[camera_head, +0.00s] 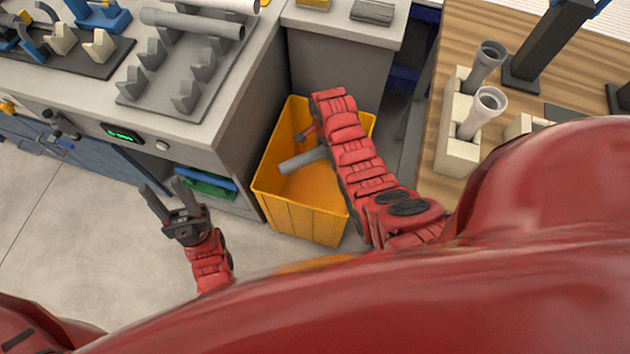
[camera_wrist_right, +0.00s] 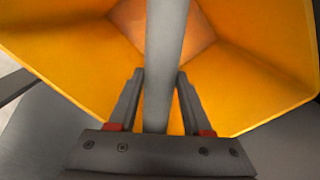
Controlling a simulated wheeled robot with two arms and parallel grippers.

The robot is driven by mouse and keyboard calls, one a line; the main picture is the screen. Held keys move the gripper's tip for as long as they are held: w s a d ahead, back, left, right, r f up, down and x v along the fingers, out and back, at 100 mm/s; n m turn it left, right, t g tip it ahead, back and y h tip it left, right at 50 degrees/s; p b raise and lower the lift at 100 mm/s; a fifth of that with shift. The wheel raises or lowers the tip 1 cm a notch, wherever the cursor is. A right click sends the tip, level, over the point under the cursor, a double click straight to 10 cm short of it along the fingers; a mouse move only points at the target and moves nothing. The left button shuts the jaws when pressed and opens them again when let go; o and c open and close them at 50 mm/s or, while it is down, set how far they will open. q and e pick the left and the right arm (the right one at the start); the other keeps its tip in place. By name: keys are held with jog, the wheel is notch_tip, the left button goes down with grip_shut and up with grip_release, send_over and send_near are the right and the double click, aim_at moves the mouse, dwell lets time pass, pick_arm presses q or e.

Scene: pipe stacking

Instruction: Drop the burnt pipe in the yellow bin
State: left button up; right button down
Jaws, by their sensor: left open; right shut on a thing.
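The yellow bin (camera_head: 302,219) stands on the floor beside the grey counter, its open top facing up. A grey pipe (camera_head: 303,160) is over the bin's opening in the head view. In the right wrist view the pipe (camera_wrist_right: 165,50) runs between the fingers of my right gripper (camera_wrist_right: 157,95), which is shut on it, with the bin's yellow walls (camera_wrist_right: 250,75) behind. My left gripper (camera_head: 172,200) is open and empty above the floor, left of the bin.
A grey rack (camera_head: 170,85) with a pipe (camera_head: 192,22) lying on top stands on the counter at upper left. A wooden table (camera_head: 458,60) at right bears a cream holder (camera_head: 457,155) with two upright pipes. Bare floor lies at left.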

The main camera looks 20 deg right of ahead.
jog(key=shift+c, duration=1.3)
grip_release()
notch_tip(320, 180, up, 8)
jog(key=shift+w+f, duration=0.1)
notch_tip(320, 180, up, 10)
jog(key=p, duration=0.7)
jog(key=shift+f, duration=0.25)
